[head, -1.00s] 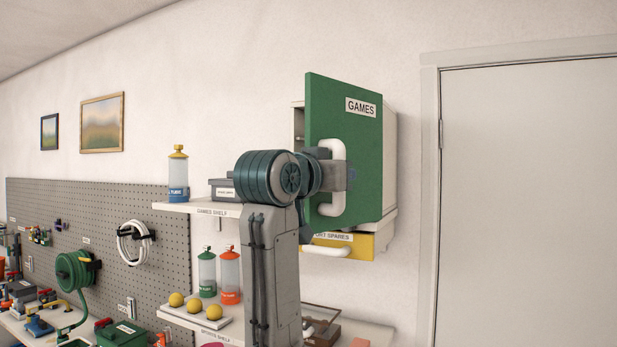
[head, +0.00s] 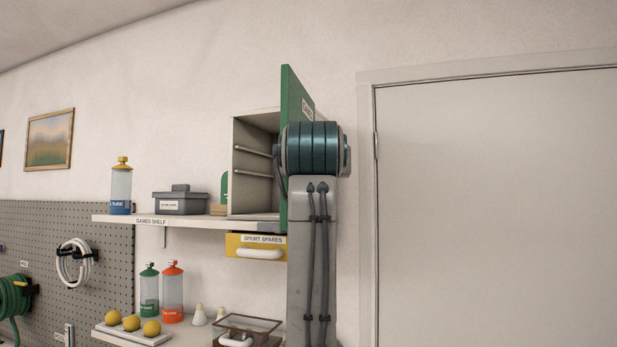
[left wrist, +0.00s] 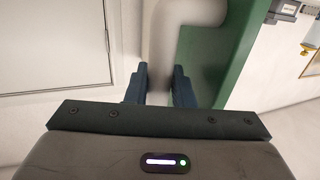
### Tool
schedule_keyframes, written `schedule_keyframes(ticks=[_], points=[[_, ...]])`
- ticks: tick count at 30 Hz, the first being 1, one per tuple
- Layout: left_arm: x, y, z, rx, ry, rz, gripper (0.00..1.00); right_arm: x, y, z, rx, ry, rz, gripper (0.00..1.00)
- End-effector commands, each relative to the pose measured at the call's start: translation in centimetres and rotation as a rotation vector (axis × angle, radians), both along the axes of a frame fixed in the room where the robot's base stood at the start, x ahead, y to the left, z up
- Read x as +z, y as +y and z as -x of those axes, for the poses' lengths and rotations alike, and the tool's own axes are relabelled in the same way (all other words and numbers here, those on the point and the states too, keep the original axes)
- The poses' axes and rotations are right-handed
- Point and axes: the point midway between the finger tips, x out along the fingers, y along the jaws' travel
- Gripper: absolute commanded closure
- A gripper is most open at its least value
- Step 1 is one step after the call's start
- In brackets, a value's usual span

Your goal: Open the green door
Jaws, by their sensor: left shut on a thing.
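The green door (head: 297,98), labelled GAMES, stands swung well out from its pale cabinet (head: 240,165), whose shelved inside shows. My left arm's dark joint covers most of the door's face and hides the gripper in the head view. In the left wrist view, my left gripper (left wrist: 160,70) is shut on the door's white handle (left wrist: 170,40), with a finger on each side of it. The green door also shows there (left wrist: 225,50), right of the handle. My right gripper is in neither view.
The cabinet stands on the games shelf (head: 150,220), with a grey box (head: 180,203) and a yellow-capped bottle (head: 121,188) to its left. A yellow sport spares drawer (head: 240,248) sits below. A large white door (head: 490,210) is at the right.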

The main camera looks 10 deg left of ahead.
Motion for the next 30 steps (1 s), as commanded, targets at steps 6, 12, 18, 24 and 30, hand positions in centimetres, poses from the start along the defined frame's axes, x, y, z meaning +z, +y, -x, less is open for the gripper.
schedule_keyframes(ticks=[6,12,18,24,30], points=[[0.2,0.0,0.0,0.004,-0.003,0.0,1.0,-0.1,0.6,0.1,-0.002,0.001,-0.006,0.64],[0.2,0.0,0.0,0.005,-0.004,-0.001,0.73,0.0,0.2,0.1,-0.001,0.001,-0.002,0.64],[0.1,0.0,0.0,0.004,-0.002,0.0,0.72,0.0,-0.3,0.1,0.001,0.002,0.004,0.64],[0.0,-0.2,0.7,0.002,-0.004,0.0,0.72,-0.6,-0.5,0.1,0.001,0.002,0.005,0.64],[-0.5,-0.5,3.4,0.004,-0.005,-0.001,0.72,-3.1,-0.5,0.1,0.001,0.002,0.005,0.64]])
